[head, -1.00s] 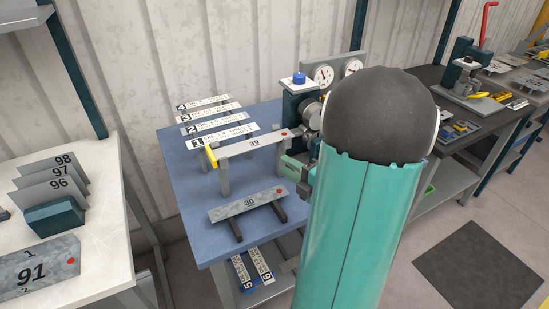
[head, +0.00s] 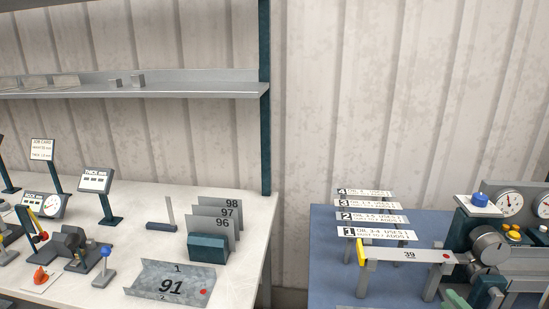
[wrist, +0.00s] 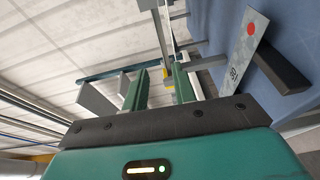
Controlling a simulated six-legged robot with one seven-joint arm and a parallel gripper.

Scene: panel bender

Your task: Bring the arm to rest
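My gripper (wrist: 160,85) shows only in the wrist view. Its two green-padded fingers stand apart with a gap between them, and I see nothing held there. A grey metal plate with a red dot (wrist: 243,48) lies to the right of the fingers on dark bars, over the blue bench top (wrist: 208,20). My arm is out of the head view now.
A blue bench (head: 325,262) at right carries numbered strips (head: 370,217), plate 39 (head: 410,255) and a machine with gauges (head: 490,238).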

